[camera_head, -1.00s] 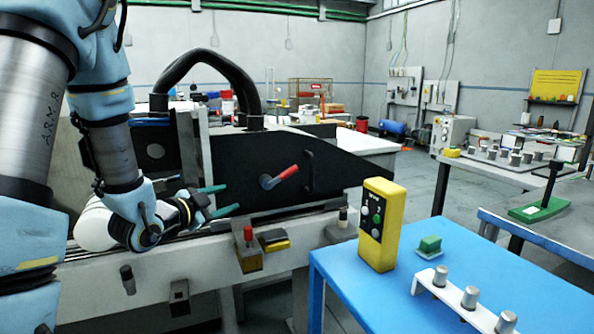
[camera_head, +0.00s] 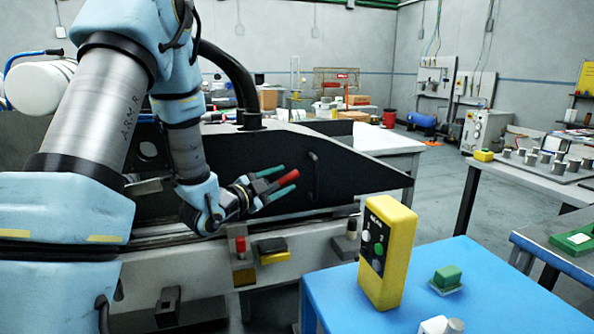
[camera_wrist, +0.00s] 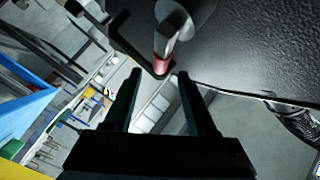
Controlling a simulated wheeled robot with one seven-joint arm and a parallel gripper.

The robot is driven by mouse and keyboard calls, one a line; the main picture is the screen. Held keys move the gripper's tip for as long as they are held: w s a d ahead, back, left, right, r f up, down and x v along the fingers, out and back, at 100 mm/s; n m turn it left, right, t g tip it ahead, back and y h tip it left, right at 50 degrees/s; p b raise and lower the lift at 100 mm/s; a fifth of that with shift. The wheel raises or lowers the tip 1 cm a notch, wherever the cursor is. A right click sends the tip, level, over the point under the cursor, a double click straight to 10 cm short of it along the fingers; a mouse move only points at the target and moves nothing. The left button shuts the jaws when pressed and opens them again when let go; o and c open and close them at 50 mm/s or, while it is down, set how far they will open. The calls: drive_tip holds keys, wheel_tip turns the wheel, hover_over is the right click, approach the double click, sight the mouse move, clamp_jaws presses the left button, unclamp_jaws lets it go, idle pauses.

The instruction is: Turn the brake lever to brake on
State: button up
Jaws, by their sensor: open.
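The brake lever (camera_head: 288,180) has a red handle and sits on the black side panel (camera_head: 345,180) of the machine. In the head view the handle points right and slightly up. My gripper (camera_head: 286,178) is open, with one green-tipped finger above the handle and one below it. In the wrist view the lever (camera_wrist: 164,45) shows its round grey hub and red grip, the grip's end lying near the gap between my fingertips (camera_wrist: 159,76). I see no clear contact.
A black bar handle (camera_head: 313,170) stands on the panel just right of the lever. A red-topped knob (camera_head: 240,245) and a yellow-black block (camera_head: 272,250) sit below on the machine's front. A yellow control box (camera_head: 388,250) stands on the blue table (camera_head: 480,275).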

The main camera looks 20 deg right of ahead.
sight(291, 176)
drive_tip(key=p+x, duration=0.1)
drive_tip(key=x, duration=0.4)
drive_tip(key=shift+w+d, duration=0.15)
drive_tip(key=shift+d, duration=0.25)
drive_tip(key=shift+c, duration=0.2)
clamp_jaws()
idle(0.9)
